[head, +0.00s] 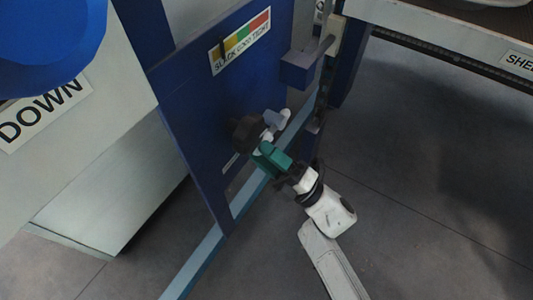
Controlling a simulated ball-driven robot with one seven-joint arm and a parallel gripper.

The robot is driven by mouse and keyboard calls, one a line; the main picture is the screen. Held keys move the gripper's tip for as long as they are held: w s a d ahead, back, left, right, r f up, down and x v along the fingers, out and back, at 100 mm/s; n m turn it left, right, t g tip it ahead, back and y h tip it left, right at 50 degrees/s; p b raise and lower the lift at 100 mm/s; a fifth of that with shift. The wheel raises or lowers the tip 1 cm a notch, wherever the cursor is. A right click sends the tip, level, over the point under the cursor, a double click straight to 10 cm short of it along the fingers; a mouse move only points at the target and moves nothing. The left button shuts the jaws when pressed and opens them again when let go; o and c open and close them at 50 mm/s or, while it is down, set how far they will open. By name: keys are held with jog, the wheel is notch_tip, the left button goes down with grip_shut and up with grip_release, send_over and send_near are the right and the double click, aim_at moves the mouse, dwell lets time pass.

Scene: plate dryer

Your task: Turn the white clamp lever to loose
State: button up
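A pale, whitish lever-like piece (275,119) shows at the middle of the blue panel, beside a dark round knob (246,133). I take it for the clamp lever, but it is small and partly crowded by my gripper, so its setting is not readable. My gripper (265,155), with a green part at its end, reaches up from the lower right. It is just below the knob and pale piece in the picture. Whether it touches either is not clear. Its fingertips cannot be made out, so I cannot tell if it is open or shut.
The blue panel (195,130) bears a coloured "SLACK GOOD TIGHT" scale (240,40). A blue block (298,70) juts out at its upper right. A "DOWN" label (40,112) is on the pale housing at left. A shelf edge (440,30) spans the upper right. Grey floor at right is clear.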

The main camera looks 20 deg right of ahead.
jog(key=shift+o, duration=0.2)
jog(key=p+v, duration=0.2)
jog(key=v, duration=0.8)
jog(key=shift+s+d+f, duration=0.2)
jog(key=shift+s+f, duration=0.05)
